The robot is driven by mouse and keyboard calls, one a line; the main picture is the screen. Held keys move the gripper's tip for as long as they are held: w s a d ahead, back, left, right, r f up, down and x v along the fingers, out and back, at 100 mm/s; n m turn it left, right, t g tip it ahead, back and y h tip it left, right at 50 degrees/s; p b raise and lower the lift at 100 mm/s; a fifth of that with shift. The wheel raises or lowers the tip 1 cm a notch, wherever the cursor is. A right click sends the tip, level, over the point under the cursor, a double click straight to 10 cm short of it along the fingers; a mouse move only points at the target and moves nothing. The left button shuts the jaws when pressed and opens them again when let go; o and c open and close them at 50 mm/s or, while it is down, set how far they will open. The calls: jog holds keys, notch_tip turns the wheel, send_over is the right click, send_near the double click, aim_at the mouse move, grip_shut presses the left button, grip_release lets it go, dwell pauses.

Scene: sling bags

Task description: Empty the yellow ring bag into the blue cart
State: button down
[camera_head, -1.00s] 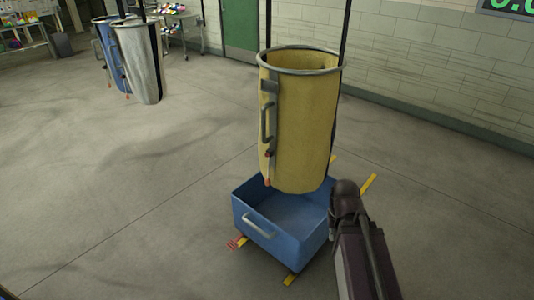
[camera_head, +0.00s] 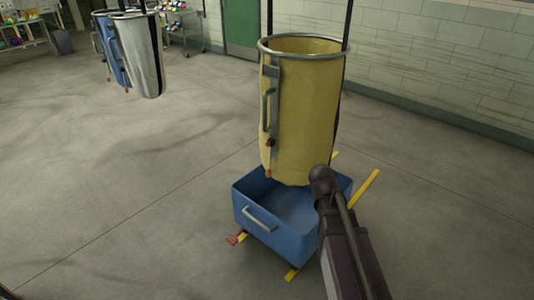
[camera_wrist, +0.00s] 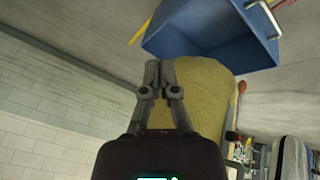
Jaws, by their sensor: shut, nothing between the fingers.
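The yellow ring bag (camera_head: 303,115) hangs upright by straps from a metal ring at its top, above the blue cart. A grey handle and a red-tipped part run down its left side. The blue cart (camera_head: 255,221) stands on the floor under it, and the part of its inside that shows looks empty. In the wrist view the bag (camera_wrist: 205,92) lies beyond my gripper (camera_wrist: 160,66), and the cart (camera_wrist: 195,28) is at the top. My gripper is shut with nothing in it. In the head view my arm is right of the bag's lower end; the fingers are hidden there.
Yellow floor strips (camera_head: 363,190) lie around the cart, with a red piece (camera_head: 236,238) at its left front corner. A silver bag (camera_head: 140,55) and a blue bag (camera_head: 107,45) hang at the back left. The floor at the left is open. A wall (camera_head: 440,70) runs behind.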

jog(key=w+a+f+n+t+h+b, duration=0.15)
jog(key=w+a+t+b, duration=0.35)
jog(key=w, duration=0.6)
jog(key=n+t+y+b, duration=0.3)
jog(key=n+t+b, duration=0.25)
jog(key=b, duration=0.25)
send_near(268, 144)
jog(key=s+d+f, duration=0.2)
jog(key=d+f, duration=0.1)
jog(key=f, duration=0.1)
jog(key=w+a+n+t+y+b, duration=0.2)
jog(key=a+n+y, duration=0.1)
jog(key=a, duration=0.6)
jog(key=shift+a+r+n+y+b, duration=0.2)
jog(key=shift+a+n+y+b, duration=0.15)
jog(key=shift+y, duration=0.3)
jog(key=shift+w+d, duration=0.2)
jog(key=shift+d, duration=0.05)
jog(key=w+d, duration=0.5)
jog(key=w, duration=0.1)
jog(key=shift+w, duration=0.3)
jog(key=shift+w+d, duration=0.75)
jog(key=shift+s+a, duration=0.65)
jog(key=shift+s, duration=0.15)
